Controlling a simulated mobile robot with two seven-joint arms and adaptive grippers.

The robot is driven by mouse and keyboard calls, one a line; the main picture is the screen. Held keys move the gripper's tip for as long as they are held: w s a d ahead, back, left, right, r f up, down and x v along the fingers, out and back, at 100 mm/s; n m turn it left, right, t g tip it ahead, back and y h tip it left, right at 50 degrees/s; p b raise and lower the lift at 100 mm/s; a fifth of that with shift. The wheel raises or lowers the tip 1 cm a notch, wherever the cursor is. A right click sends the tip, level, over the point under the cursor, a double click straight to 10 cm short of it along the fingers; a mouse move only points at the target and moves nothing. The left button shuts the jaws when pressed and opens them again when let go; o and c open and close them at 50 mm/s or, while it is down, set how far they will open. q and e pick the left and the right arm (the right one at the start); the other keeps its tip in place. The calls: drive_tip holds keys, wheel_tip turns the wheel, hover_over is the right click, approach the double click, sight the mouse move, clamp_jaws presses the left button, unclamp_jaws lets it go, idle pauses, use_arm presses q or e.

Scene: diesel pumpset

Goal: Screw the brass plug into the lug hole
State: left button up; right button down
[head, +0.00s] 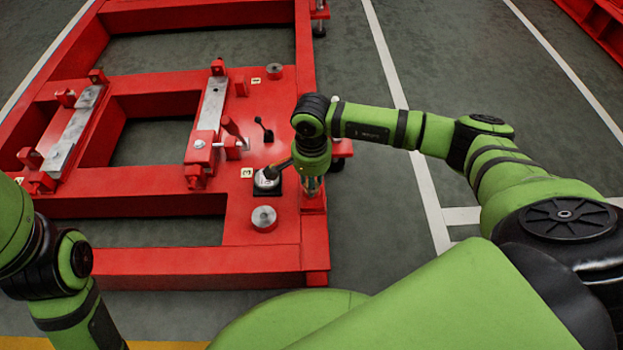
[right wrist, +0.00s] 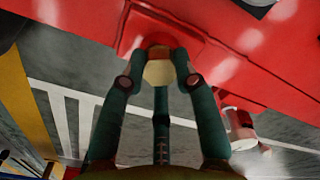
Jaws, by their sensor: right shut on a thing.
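My right gripper (head: 313,184) points down at the right edge of the red frame, by the red lug (head: 314,206). In the right wrist view its fingers (right wrist: 160,76) are shut on the brass plug (right wrist: 159,73), a pale yellow, rounded piece. The plug is right in front of the red lug (right wrist: 133,35). The lug hole is hidden behind the plug and fingers, so I cannot tell whether the plug is in it. My left arm shows at the lower left of the head view, but its gripper is out of view.
The red base frame (head: 150,261) carries grey mounting rails (head: 75,130), a round grey pad (head: 264,217), a black-based round part (head: 266,181) and a small black lever (head: 266,132). Open grey floor (head: 365,240) with white lines lies to the right.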

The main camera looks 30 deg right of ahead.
drive_tip(key=shift+f+m, duration=0.1)
drive_tip(key=shift+m, duration=0.7)
drive_tip(key=shift+m+p, duration=0.5)
drive_tip(key=shift+m, duration=1.2)
drive_tip(key=c, duration=0.9)
unclamp_jaws()
drive_tip(key=shift+f, duration=0.1)
drive_tip(key=shift+o, duration=0.2)
